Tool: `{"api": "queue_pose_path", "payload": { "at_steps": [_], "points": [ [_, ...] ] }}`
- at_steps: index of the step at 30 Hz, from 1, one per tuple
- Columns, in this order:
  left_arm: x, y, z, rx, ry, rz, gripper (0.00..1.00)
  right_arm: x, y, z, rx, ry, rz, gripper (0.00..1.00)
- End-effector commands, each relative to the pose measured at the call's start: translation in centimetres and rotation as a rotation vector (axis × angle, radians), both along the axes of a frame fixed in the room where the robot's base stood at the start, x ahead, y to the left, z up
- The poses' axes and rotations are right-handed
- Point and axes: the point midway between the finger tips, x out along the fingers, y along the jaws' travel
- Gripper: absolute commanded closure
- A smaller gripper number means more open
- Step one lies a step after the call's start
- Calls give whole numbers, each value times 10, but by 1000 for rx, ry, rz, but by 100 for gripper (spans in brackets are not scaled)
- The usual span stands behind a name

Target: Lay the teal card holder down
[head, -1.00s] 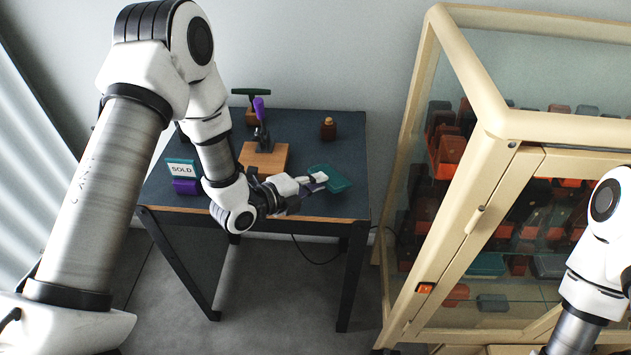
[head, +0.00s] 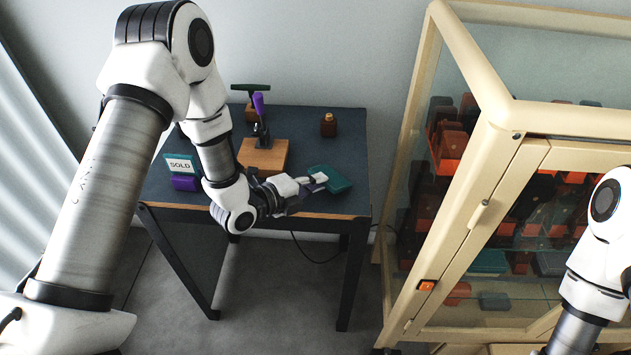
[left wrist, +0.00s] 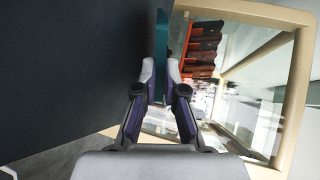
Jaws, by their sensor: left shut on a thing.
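The teal card holder (head: 330,179) is at the front right part of the dark table. My left gripper (head: 311,182) is shut on it. In the left wrist view the teal card holder (left wrist: 161,40) shows as a narrow teal strip between the fingertips of my left gripper (left wrist: 160,75). The fingers hide part of it, and I cannot tell whether it touches the tabletop. My right gripper is out of view.
The dark table (head: 300,140) also bears a stamping press on a wooden base (head: 264,157), a SOLD sign (head: 181,165), a purple block (head: 185,184) and a small brown bottle (head: 328,125). A glass cabinet (head: 455,215) with several coloured items stands right of it.

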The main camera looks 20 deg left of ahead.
Motion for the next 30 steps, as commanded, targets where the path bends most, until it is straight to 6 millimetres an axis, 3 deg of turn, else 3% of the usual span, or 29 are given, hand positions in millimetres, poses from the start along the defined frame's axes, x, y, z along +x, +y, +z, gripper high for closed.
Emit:
{"api": "queue_pose_path", "payload": {
  "at_steps": [13,15,16,23,25,30],
  "points": [
    [0,0,-9,0,0,0,100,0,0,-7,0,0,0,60],
    [0,0,-9,0,0,0,70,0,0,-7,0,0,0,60],
    [0,0,-9,0,0,0,62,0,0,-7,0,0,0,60],
    [0,0,-10,1,2,0,62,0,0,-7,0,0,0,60],
    [0,0,-10,1,2,0,78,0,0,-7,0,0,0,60],
    [0,0,-9,0,1,0,78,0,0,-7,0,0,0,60]
  ]
}}
